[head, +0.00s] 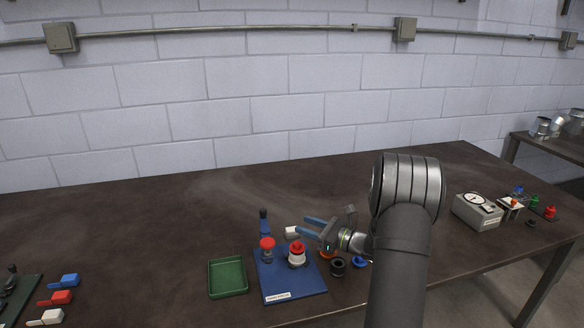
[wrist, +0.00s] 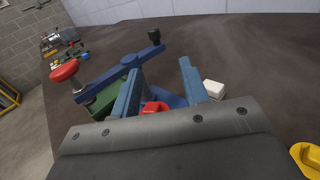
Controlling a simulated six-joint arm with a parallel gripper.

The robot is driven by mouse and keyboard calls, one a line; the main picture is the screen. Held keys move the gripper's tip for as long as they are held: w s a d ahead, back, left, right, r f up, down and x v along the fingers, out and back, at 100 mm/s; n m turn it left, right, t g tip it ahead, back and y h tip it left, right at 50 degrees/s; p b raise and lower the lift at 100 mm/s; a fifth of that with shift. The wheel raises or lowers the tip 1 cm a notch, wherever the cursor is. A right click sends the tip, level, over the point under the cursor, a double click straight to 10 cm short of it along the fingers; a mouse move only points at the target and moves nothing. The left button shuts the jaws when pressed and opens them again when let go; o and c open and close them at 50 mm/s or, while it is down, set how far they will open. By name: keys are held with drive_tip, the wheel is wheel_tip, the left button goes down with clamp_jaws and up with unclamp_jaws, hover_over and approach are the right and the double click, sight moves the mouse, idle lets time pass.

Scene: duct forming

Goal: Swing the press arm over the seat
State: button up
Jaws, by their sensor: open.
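The blue press arm (wrist: 110,73) carries a red knob (head: 267,243) at one end and a black-knobbed handle (head: 263,214) at the other. It lies along the left side of the blue base plate (head: 305,284), beside the seat and not over it. A white part with a red top (head: 297,255) stands at the seat; the seat itself is mostly hidden. My gripper (head: 300,226) is open and empty, above and behind the seat's right side. In the wrist view its blue fingers (wrist: 158,66) are apart, with the press arm beyond the left finger.
A green tray (head: 228,291) lies left of the plate. A white block (head: 292,232) lies behind it. Black, orange and blue rings sit to the right, including a black one (head: 338,267). A grey gauge box (head: 477,212) stands farther right. The table behind is clear.

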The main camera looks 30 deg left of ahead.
drive_tip(key=s+r+m+h, duration=0.4)
drive_tip(key=r+m, duration=0.4)
drive_tip(key=m, duration=0.2)
drive_tip(key=s+r+m+h, duration=0.4)
drive_tip(key=r+m, duration=0.5)
drive_tip(key=m, duration=0.1)
drive_tip(key=s+d+r+m+h, duration=0.1)
drive_tip(key=s+r+m+h, duration=0.2)
drive_tip(key=r+m, duration=0.5)
drive_tip(key=shift+s+r+m+g+h, duration=0.2)
drive_tip(key=shift+s+m+g+h, duration=0.15)
drive_tip(key=shift+m+h, duration=0.65)
